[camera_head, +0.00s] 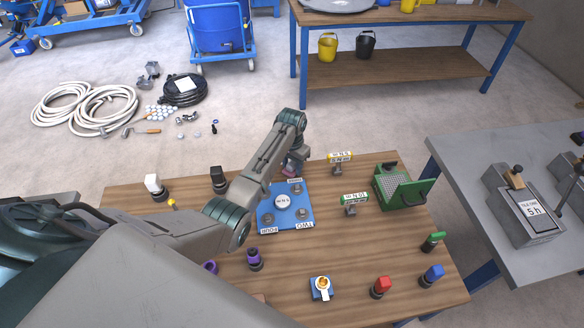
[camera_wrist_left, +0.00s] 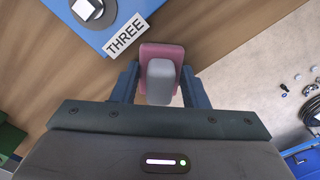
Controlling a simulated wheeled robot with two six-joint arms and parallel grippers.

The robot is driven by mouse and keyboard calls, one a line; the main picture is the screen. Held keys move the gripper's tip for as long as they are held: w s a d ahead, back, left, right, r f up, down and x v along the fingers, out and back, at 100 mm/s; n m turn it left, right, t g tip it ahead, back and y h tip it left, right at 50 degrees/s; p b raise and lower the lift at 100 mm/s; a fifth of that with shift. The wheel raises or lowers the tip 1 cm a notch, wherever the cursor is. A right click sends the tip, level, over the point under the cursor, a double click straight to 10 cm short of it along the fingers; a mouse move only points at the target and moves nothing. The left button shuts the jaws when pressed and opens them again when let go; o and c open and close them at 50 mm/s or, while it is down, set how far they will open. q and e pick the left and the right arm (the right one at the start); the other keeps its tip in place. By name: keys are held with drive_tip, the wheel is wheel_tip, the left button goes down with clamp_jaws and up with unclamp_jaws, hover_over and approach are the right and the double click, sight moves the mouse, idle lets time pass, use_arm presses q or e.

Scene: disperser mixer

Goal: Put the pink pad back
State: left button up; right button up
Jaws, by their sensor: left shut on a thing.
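My left gripper (camera_head: 293,163) is at the far edge of the blue board (camera_head: 268,194), its arm coming in from the left. In the left wrist view its two dark blue fingers are shut on the pink pad (camera_wrist_left: 162,53), with the pad's grey grip (camera_wrist_left: 160,80) between them. In the head view only a bit of the pink pad (camera_head: 289,173) shows under the gripper. In the wrist view the pad is beside the label THREE (camera_wrist_left: 125,36) on the board (camera_wrist_left: 72,12); whether it touches the table is unclear. My right gripper is out of view.
The board carries a white round piece (camera_head: 283,201), grey discs and labels. Around it stand a green box (camera_head: 401,190), two sign stands (camera_head: 354,200), a black-topped piece (camera_head: 217,175), a purple piece (camera_head: 254,258), and red (camera_head: 381,284) and blue (camera_head: 432,273) ones.

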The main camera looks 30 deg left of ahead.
sight(292, 162)
use_arm(q)
drive_tip(key=shift+f, duration=0.1)
drive_tip(key=o, duration=0.8)
drive_tip(key=shift+c, duration=0.2)
drive_tip(key=shift+o, duration=0.6)
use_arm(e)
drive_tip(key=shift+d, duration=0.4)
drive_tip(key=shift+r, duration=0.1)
use_arm(q)
wheel_tip(292, 162, up, 11)
drive_tip(key=b, duration=0.3)
drive_tip(key=shift+r, duration=0.7)
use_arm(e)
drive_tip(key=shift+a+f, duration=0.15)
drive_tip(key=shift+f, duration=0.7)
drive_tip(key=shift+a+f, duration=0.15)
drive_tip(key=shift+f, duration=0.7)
